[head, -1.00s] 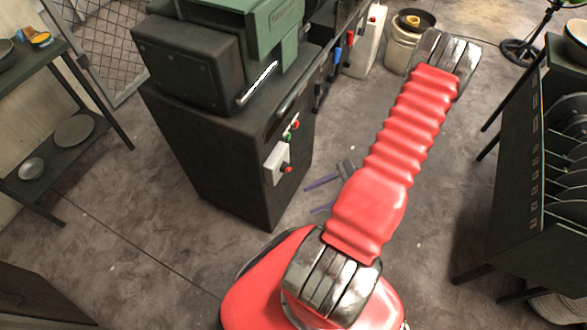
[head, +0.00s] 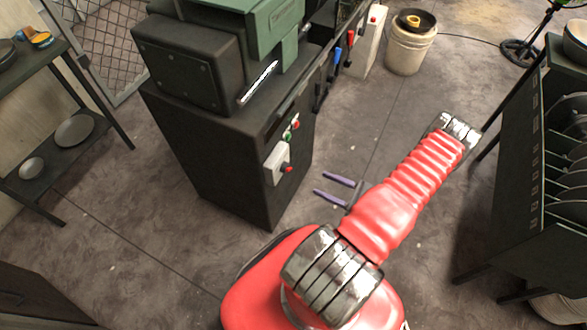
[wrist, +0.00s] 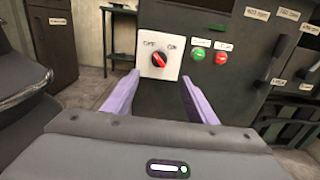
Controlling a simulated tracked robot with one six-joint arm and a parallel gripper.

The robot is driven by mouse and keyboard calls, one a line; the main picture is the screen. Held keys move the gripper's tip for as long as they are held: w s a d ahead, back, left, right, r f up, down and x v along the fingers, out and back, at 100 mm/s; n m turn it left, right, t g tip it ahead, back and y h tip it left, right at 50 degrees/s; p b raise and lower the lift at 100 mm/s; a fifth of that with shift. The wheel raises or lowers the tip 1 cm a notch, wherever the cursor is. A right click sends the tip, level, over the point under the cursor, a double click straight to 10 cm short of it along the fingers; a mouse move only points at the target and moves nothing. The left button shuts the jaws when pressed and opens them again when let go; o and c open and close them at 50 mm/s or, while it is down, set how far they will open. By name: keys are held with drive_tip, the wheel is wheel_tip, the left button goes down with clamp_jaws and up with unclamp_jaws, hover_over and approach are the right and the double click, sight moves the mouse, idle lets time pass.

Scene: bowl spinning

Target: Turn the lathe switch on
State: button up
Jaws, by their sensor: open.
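The lathe switch is a red knob (wrist: 159,60) on a white plate (wrist: 150,42) marked OFF on the left and ON on the right in the wrist view. I cannot tell for sure which mark the knob points to. In the head view the plate (head: 275,158) sits on the front of the lathe's dark cabinet (head: 228,165). My gripper (head: 320,183) has two purple fingers, spread apart and empty. It faces the switch from the right, clear of it. In the wrist view the knob shows between the fingertips (wrist: 161,77).
A green button (wrist: 198,54) and a red button (wrist: 221,57) sit right of the switch. A dark rack (head: 520,200) stands at the right and a shelf (head: 50,150) at the left. A white bucket (head: 408,52) stands behind. Floor between is clear.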

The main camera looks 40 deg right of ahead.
sight(291, 169)
drive_tip(key=shift+w, duration=0.1)
drive_tip(key=x, duration=1.3)
drive_tip(key=shift+w+a, duration=0.25)
idle(0.3)
drive_tip(key=c, duration=1)
drive_tip(key=shift+d, duration=0.35)
drive_tip(key=shift+c, duration=0.3)
drive_tip(key=shift+a, duration=0.15)
